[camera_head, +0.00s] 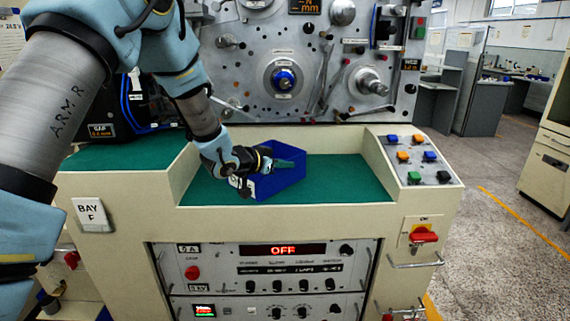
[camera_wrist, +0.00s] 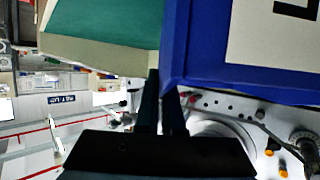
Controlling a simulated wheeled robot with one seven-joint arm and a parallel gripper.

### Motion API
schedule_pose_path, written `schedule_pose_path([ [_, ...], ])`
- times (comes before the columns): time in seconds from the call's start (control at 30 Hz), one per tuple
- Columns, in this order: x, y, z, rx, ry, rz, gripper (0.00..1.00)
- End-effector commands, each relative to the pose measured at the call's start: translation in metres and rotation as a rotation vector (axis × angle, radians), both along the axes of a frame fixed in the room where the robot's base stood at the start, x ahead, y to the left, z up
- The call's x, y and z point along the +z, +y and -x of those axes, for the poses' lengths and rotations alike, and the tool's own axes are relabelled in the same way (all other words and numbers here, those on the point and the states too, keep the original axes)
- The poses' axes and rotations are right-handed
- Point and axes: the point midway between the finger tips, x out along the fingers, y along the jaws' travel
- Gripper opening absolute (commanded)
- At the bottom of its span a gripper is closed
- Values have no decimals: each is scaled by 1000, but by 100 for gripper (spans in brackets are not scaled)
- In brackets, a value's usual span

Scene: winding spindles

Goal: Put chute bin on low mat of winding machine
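The chute bin (camera_head: 282,181) is a blue open-topped box. In the head view it is over the green low mat (camera_head: 345,178) in the recess of the winding machine, left of the mat's middle. Whether its base touches the mat is hard to tell. My gripper (camera_head: 268,163) is at the bin's upper rim, with its fingers close together on the wall. In the wrist view the bin (camera_wrist: 235,85) fills the upper right, with a pale label on its side. My gripper's dark fingers (camera_wrist: 161,105) meet its edge there, and the bin partly hides one finger.
A higher green surface (camera_head: 125,150) lies to the left, and a sloped button panel (camera_head: 419,158) to the right. The machine's metal face (camera_head: 255,55) with spindles stands behind. The mat's right part is clear.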

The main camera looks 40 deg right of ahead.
Motion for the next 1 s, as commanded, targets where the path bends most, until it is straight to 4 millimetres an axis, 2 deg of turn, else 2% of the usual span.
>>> schedule_pose_path([
  [0.13, -4, 0, 0, 0, 0, 0, 0],
  [0.2, -3, 0, 0, 0, 1, -1, 10],
  [0.43, -3, 0, 0, 0, 1, -1, 34],
  [0.77, 2, 1, 0, 1, 0, -1, 34],
  [0.87, 5, 14, 0, 3, 0, 1, 34],
  [1.0, 15, 41, 2, 5, -1, 0, 34],
])
